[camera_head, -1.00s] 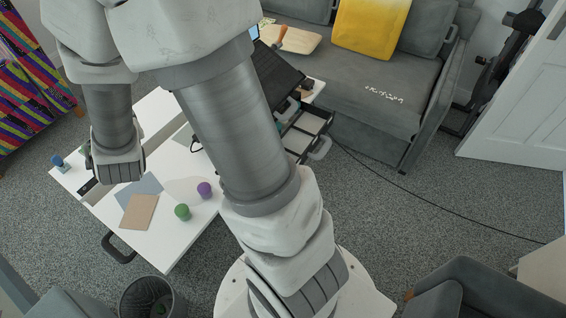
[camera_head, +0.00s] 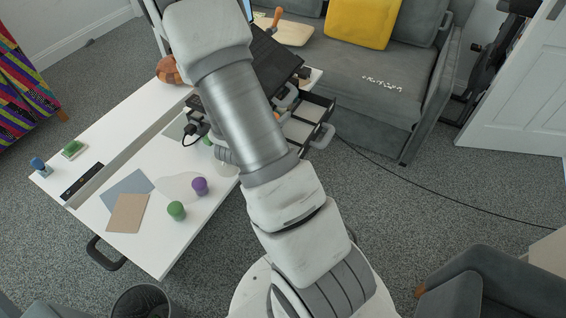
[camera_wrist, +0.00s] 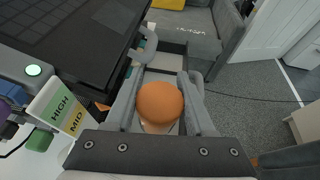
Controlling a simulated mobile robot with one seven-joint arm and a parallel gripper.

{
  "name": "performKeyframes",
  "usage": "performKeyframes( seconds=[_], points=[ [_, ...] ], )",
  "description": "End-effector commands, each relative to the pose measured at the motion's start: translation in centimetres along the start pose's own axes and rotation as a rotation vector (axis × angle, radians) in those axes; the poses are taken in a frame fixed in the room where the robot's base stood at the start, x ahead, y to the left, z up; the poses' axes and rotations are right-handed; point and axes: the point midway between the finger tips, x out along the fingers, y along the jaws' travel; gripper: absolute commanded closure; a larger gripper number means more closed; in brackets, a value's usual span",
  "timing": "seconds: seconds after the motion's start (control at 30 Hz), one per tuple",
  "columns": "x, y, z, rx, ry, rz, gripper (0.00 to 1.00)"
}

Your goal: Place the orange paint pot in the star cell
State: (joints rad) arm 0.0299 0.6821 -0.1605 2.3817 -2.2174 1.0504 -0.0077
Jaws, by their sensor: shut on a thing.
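The orange paint pot, with a round orange lid (camera_wrist: 160,102) and a pale body, is in the wrist view between the grey fingers of my gripper (camera_wrist: 158,86), which is shut on it. Its underside is hidden. Behind it is an open drawer with pale compartments (camera_wrist: 166,62); the same drawer shows in the head view (camera_head: 308,117), beyond my arm. I cannot make out a star mark on any compartment. In the head view my arm hides my gripper and the orange pot.
A green pot (camera_head: 176,211) and a purple pot (camera_head: 200,186) stand on the white table (camera_head: 160,248), near a brown sheet (camera_head: 127,213). A dark panel (camera_wrist: 75,35) rises left of the drawer. A drawer handle (camera_head: 324,137) juts out. A grey sofa stands behind.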

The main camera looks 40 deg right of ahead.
Motion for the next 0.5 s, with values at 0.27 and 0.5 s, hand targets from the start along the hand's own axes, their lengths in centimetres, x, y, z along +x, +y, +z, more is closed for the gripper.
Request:
performKeyframes(
  seconds=[0.27, 0.5],
  points=[
    [6.6, -10.2, -3.3, 0.118, -0.003, -0.284, 1.0],
    [7.6, -11.1, -4.2, 0.141, 0.001, -0.338, 1.0]
  ],
)
